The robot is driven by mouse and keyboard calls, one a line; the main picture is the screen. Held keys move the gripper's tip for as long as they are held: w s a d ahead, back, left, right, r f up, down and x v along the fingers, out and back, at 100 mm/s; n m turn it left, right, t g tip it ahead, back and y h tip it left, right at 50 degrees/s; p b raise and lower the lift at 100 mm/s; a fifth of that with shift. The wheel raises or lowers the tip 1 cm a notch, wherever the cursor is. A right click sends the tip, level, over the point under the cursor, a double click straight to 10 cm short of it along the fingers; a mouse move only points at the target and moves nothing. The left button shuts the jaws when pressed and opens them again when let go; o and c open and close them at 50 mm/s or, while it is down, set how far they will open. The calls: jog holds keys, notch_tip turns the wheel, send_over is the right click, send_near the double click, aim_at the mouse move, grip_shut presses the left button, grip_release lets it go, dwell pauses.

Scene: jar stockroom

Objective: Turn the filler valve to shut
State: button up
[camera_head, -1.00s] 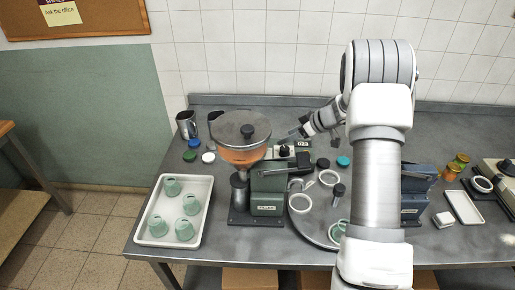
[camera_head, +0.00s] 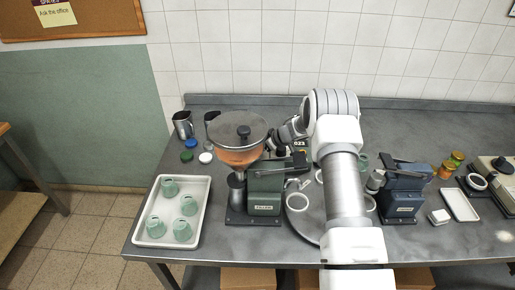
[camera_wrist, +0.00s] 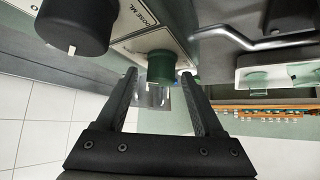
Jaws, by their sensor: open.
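The green filler (camera_head: 265,195) stands on the steel bench, with a clear-lidded hopper (camera_head: 238,138) of orange contents. In the wrist view a green knob (camera_wrist: 160,66) sticks out of its pale panel and appears to be the valve. A larger black knob (camera_wrist: 76,24) sits beside it by a "DOSE ML" label. My gripper (camera_wrist: 160,76) is open, one finger on either side of the green knob; I cannot tell whether they touch it. In the head view my gripper (camera_head: 281,143) is at the filler's back right, and the green knob is hidden.
A white tray (camera_head: 204,205) with several pale green cups is left of the filler. A round turntable (camera_head: 302,222) with white rings is at its right, partly behind my arm. A blue machine (camera_head: 403,192) stands further right. Coloured lids and a metal jug (camera_head: 183,125) are behind left.

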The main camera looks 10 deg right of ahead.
jog(key=shift+a+f, duration=0.1)
grip_shut()
dwell(0.4)
